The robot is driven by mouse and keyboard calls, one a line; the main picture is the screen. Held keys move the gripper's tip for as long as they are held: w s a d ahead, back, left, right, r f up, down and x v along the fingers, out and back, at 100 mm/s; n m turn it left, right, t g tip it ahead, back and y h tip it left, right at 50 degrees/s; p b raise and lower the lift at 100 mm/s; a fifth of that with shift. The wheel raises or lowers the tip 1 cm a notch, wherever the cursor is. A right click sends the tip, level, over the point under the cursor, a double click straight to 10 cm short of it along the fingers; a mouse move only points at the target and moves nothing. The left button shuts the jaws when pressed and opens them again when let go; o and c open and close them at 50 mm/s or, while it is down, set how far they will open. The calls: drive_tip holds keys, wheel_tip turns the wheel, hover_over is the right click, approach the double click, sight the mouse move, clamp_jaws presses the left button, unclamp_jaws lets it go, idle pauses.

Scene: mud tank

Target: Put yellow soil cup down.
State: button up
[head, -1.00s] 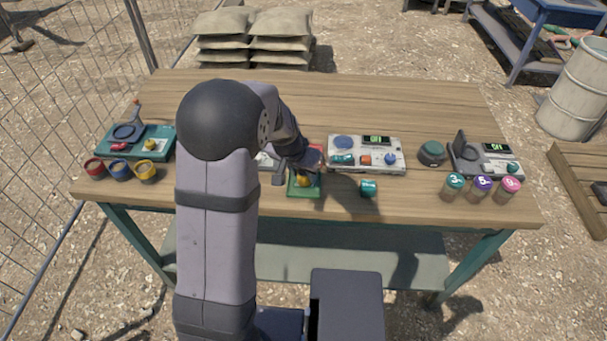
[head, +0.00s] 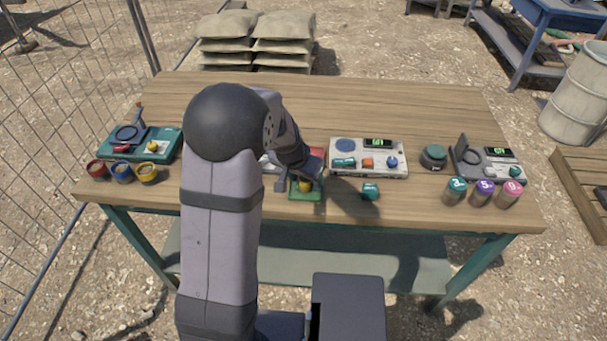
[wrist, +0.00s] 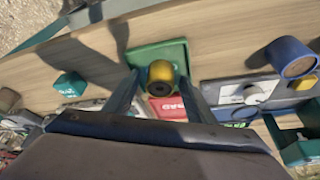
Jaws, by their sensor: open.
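A small yellow cylinder-like thing, which looks like the yellow soil cup (head: 305,186), stands on a green square pad (head: 293,195) near the front edge of the table. In the wrist view the same yellow cup (wrist: 161,72) shows on the green pad (wrist: 145,54), with a dark round spot on it. My gripper (head: 303,177) is low over the pad. In the wrist view my gripper (wrist: 163,85) is open, one finger on each side of the cup, with gaps visible. Another yellow cup (head: 146,173) with brown contents stands at the table's left with a red cup (head: 97,170) and a blue cup (head: 122,172).
Several lidded jars (head: 481,193) and a dark device (head: 488,162) are at the right. The back of the table (head: 330,100) is clear.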

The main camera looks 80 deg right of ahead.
drive_tip(key=b+v, duration=0.1)
drive_tip(key=v, duration=1.1)
drive_tip(key=shift+r, duration=0.1)
drive_tip(key=w+a+f+n+t+y, duration=0.1)
drive_tip(key=w+a+f+n, duration=0.1)
drive_tip(key=w+a+n, duration=0.65)
drive_tip(key=w+a+f+n+t+y, duration=0.1)
drive_tip(key=w+a+f+n+t, duration=0.15)
drive_tip(key=w+a, duration=1.1)
drive_tip(key=w+a+f+n+g+y, duration=0.1)
drive_tip(key=a+n, duration=0.4)
drive_tip(key=a, duration=0.6)
drive_tip(key=w+a+f+n+y, duration=0.1)
drive_tip(key=w+a+f+n, duration=0.2)
drive_tip(key=a+n, duration=0.3)
drive_tip(key=w+a, duration=0.1)
drive_tip(key=a, duration=0.3)
drive_tip(key=shift+a+n+g, duration=0.3)
drive_tip(key=shift+a+g, duration=0.05)
drive_tip(key=shift+a, duration=0.05)
drive_tip(key=shift+w, duration=0.15)
